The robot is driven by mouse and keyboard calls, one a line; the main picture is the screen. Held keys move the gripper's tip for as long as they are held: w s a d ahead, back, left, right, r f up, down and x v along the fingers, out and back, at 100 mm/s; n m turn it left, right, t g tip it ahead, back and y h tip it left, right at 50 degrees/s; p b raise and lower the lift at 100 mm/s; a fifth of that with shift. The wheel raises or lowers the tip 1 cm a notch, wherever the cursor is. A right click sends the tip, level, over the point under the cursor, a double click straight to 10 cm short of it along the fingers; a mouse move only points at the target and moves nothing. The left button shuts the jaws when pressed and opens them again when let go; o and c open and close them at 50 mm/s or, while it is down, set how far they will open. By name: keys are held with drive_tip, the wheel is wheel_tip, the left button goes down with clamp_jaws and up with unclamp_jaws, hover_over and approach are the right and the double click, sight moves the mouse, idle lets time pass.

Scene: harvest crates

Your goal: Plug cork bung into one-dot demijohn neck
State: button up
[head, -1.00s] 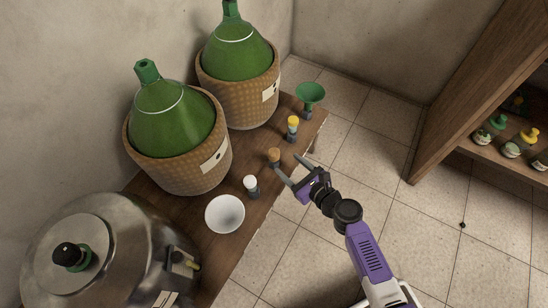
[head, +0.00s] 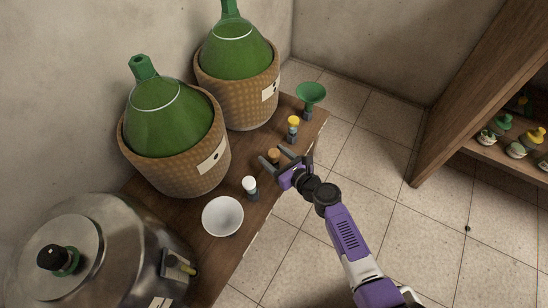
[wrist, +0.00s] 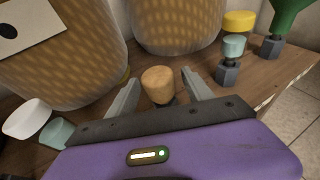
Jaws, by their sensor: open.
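The cork bung (head: 273,154) is light brown and stands upright on a small dark holder near the table's front edge. It also shows in the wrist view (wrist: 158,82), between my fingers. My gripper (head: 274,158) is open, with one finger on each side of the cork; I cannot tell whether either touches it. The nearer green demijohn (head: 168,115) sits in a wicker basket whose label (head: 213,156) shows one dot; its neck (head: 144,67) is at the top. A second demijohn (head: 236,52) stands behind; its label marks are too small to count.
A yellow-topped stopper (head: 293,123) and green funnel (head: 310,93) stand right of the cork. A white-topped stopper (head: 250,183) and white bowl (head: 222,216) are left of it. A steel vessel (head: 75,260) fills the near left. Open floor lies right of the table (head: 193,212).

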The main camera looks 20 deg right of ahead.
clamp_jaws()
drive_tip(key=shift+r, duration=0.1)
wheel_tip(320, 180, up, 20)
drive_tip(key=p, duration=1.5)
drive_tip(key=shift+r+p, duration=2.7)
drive_tip(key=shift+p, duration=0.3)
